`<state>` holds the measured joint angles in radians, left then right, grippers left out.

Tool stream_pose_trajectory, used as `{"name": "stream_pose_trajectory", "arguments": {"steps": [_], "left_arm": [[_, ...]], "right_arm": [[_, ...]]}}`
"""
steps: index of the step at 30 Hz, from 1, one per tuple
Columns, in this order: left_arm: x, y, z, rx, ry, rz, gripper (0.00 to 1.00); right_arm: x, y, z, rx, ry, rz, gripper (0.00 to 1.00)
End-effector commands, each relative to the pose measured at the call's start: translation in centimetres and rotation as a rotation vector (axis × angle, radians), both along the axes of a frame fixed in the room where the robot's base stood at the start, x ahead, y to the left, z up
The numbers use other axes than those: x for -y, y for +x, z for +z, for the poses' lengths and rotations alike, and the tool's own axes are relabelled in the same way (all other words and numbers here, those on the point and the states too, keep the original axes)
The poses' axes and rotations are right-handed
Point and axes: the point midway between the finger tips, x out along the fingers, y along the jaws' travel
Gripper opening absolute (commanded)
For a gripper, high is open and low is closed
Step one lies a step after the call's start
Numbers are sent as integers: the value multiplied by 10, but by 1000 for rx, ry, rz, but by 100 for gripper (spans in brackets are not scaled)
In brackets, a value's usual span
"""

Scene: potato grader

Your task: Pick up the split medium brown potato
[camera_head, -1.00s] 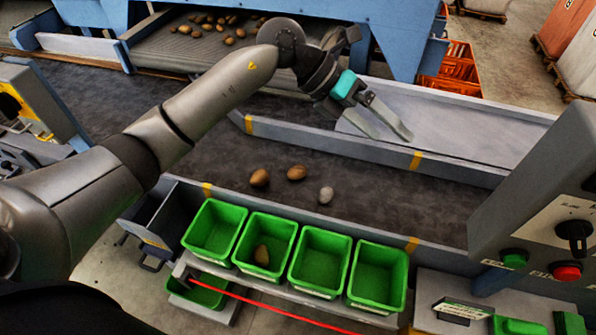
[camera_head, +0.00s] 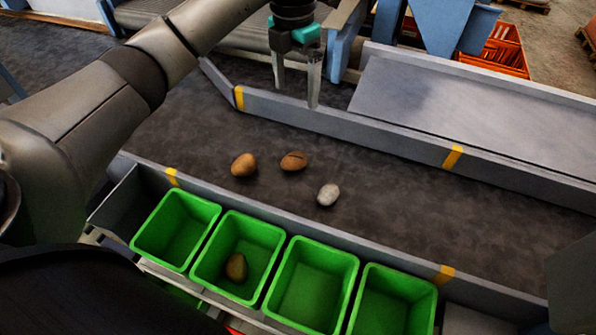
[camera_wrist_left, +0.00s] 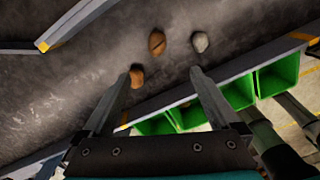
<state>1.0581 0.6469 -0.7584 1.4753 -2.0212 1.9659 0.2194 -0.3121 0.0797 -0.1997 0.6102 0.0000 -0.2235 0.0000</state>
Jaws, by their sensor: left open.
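The split brown potato (camera_head: 293,161) lies on the dark belt and shows a dark slit across its top. In the left wrist view the split potato (camera_wrist_left: 157,42) lies ahead of the fingers, with the slit visible. My left gripper (camera_head: 297,98) is open and empty, pointing down above the belt's far side wall, beyond the split potato and apart from it. My right gripper is not in view.
A brown potato (camera_head: 244,165) lies left of the split one, and a pale grey stone-like lump (camera_head: 328,194) lies to its right. Green bins (camera_head: 312,243) line the near side; one holds a potato (camera_head: 236,267). The far side wall (camera_head: 390,138) borders the belt. The right belt is clear.

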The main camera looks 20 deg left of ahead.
Motion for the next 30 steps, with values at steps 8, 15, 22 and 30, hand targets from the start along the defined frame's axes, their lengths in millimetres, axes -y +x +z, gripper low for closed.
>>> {"name": "stream_pose_trajectory", "arguments": {"steps": [8, 15, 22, 30], "left_arm": [[1, 0, -51, 2, -2, -1, 96], [1, 0, -68, -1, -2, -1, 96], [2, -2, -117, -3, -2, -1, 96], [3, -2, -152, 0, -2, -1, 96]], "right_arm": [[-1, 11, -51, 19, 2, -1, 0], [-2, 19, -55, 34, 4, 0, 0], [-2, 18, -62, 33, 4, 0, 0], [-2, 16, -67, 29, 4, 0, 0]]}}
